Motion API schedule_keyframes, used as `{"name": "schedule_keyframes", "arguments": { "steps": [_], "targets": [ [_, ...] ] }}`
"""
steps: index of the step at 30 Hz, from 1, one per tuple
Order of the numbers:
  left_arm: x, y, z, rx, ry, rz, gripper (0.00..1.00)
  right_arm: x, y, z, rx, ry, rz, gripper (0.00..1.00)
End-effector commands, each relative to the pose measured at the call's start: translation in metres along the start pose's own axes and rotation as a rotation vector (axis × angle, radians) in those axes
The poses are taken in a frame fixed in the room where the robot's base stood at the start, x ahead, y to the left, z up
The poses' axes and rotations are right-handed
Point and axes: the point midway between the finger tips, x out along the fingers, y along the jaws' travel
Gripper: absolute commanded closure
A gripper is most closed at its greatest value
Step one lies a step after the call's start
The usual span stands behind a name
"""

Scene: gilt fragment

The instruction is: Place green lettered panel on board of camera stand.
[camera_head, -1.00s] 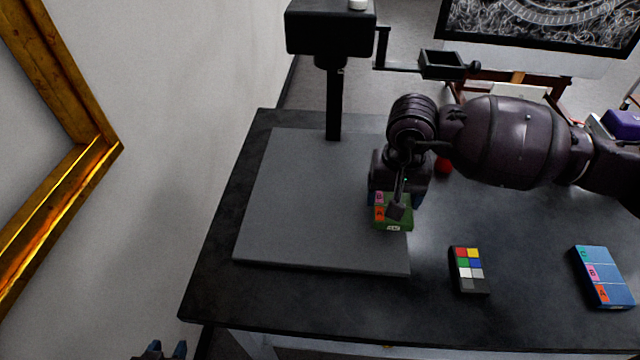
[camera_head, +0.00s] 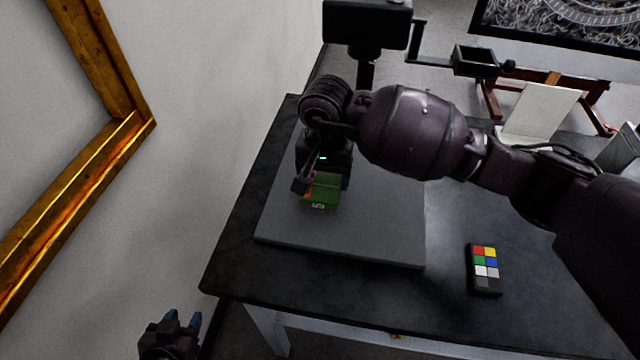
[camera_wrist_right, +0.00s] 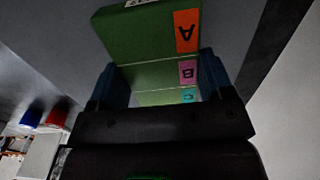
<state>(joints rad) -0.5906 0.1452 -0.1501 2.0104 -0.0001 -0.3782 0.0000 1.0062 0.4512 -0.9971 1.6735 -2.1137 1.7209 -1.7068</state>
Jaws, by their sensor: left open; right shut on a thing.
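The green lettered panel (camera_head: 322,190) is over the left part of the grey board (camera_head: 350,240) of the camera stand (camera_head: 366,28). My right gripper (camera_head: 322,178) is shut on the panel. In the right wrist view the panel (camera_wrist_right: 140,34) sits between the blue fingers, with orange A, pink B and teal C labels on it. I cannot tell whether its underside touches the board. The arm hides part of the panel and of the stand's post. My left gripper (camera_head: 182,326) is open and empty, low at the left, off the table's front edge.
A colour checker block (camera_head: 484,268) lies on the dark table (camera_head: 450,310), right of the board. A gilt frame (camera_head: 80,180) hangs on the left wall. An easel (camera_head: 545,80) stands behind the table. The board's front part is clear.

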Motion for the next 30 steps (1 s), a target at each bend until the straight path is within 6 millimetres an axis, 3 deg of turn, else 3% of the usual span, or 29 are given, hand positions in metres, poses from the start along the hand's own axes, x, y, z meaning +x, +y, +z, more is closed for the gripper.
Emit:
{"name": "schedule_keyframes", "arguments": {
  "steps": [7,15,27,28,30],
  "targets": [
    [0.0,0.0,0.0,-0.001,-0.001,0.0,0.57,0.005,-0.009,0.0,0.002,-0.002,0.001,0.51],
    [-0.001,0.0,0.002,-0.002,-0.003,-0.001,0.57,0.035,-0.009,0.001,0.001,-0.003,0.001,0.51],
    [0.001,0.001,0.006,-0.002,-0.008,0.0,0.57,0.04,-0.009,0.0,0.0,-0.001,0.001,0.51],
    [0.001,0.001,0.005,-0.002,-0.008,0.0,0.57,0.039,-0.009,0.0,0.0,-0.001,0.001,0.23],
    [0.0,0.001,0.004,-0.002,-0.007,0.0,0.57,0.038,-0.009,0.0,0.0,0.0,0.001,0.12]
  ]
}}
